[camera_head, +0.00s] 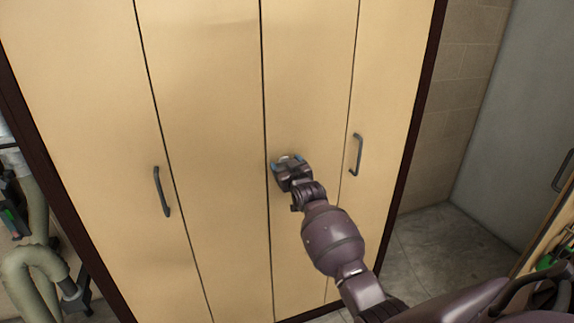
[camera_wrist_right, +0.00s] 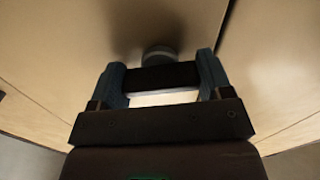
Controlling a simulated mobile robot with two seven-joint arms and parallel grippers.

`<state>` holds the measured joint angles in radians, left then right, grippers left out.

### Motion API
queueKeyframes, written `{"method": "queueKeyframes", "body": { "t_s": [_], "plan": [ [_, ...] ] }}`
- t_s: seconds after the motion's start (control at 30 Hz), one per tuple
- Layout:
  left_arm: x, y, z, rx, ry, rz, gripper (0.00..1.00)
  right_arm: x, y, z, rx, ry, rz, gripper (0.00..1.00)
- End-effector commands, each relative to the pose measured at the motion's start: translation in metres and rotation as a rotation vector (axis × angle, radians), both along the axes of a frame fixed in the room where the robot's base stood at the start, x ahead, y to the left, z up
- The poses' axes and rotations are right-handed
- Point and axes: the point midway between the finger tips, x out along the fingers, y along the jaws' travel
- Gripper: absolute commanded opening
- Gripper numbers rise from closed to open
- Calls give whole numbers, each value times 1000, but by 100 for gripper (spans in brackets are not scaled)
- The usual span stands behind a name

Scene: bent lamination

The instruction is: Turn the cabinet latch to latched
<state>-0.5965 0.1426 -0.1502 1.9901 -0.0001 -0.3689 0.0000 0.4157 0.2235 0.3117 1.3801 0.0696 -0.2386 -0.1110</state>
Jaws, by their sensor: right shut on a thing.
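The tan wooden cabinet (camera_head: 210,110) has tall door panels, all closed. My right gripper (camera_head: 287,162) is at the cabinet front, just right of the seam between the middle panels. In the right wrist view my right gripper (camera_wrist_right: 162,72) has its two blue-grey fingers around a dark bar, shut on it. The bar appears to be the cabinet latch (camera_wrist_right: 160,76), with a round grey base behind it on the door. The latch is mostly hidden by the gripper in the head view, so its turn angle is hard to tell. My left gripper is not in view.
Dark bar handles stand out from the cabinet doors on the left (camera_head: 161,192) and right (camera_head: 356,154). A grey door (camera_head: 525,130) and tiled floor (camera_head: 430,240) are to the right.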

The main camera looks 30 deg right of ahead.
Motion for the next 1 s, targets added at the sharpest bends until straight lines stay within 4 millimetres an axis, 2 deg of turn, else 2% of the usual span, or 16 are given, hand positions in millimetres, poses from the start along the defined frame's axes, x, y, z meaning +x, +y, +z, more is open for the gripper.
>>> {"method": "queueKeyframes", "body": {
  "t_s": [0.3, 1.0],
  "plan": [
    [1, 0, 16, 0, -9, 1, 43, 0, 0, 2, -278, 66, 0, 49],
    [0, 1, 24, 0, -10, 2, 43, 0, 0, 1, -926, 221, 0, 49]
  ]
}}
